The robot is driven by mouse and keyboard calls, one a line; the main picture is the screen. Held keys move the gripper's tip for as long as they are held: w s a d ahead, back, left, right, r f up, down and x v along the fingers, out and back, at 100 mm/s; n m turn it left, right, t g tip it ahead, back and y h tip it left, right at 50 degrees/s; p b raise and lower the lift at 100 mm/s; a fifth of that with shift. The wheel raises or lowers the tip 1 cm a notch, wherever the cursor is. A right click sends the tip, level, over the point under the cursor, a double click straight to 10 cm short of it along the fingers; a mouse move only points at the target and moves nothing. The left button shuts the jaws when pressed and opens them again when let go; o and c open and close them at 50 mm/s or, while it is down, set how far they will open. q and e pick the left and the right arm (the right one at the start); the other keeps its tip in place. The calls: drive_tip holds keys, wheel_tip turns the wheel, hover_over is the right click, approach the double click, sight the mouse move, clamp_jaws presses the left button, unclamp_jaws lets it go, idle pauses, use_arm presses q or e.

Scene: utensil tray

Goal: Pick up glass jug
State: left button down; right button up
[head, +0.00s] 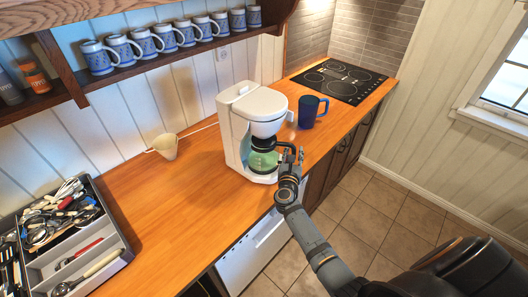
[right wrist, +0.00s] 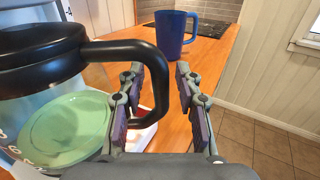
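The glass jug (head: 263,160) sits in the white coffee maker (head: 236,143). It has a black lid and handle, with something pale green showing through the glass. In the right wrist view the jug (right wrist: 65,125) fills the left side, and its black handle (right wrist: 125,47) curves in front of the camera. My right gripper (head: 291,160) is at the handle. In the right wrist view its fingers (right wrist: 161,108) are apart, with the handle's upright part between them and a gap on the right. A dark part at the head view's left edge looks like my left gripper (head: 11,268); its fingers are unclear.
A blue mug (head: 312,111) stands right of the coffee maker, also in the right wrist view (right wrist: 176,33). A cooktop (head: 339,80) lies beyond. A beige cup (head: 165,147) and a utensil tray (head: 117,261) are left. Several mugs line the shelf (head: 140,65).

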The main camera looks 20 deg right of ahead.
clamp_jaws()
drive_tip(key=shift+w+r, duration=0.15)
idle(0.4)
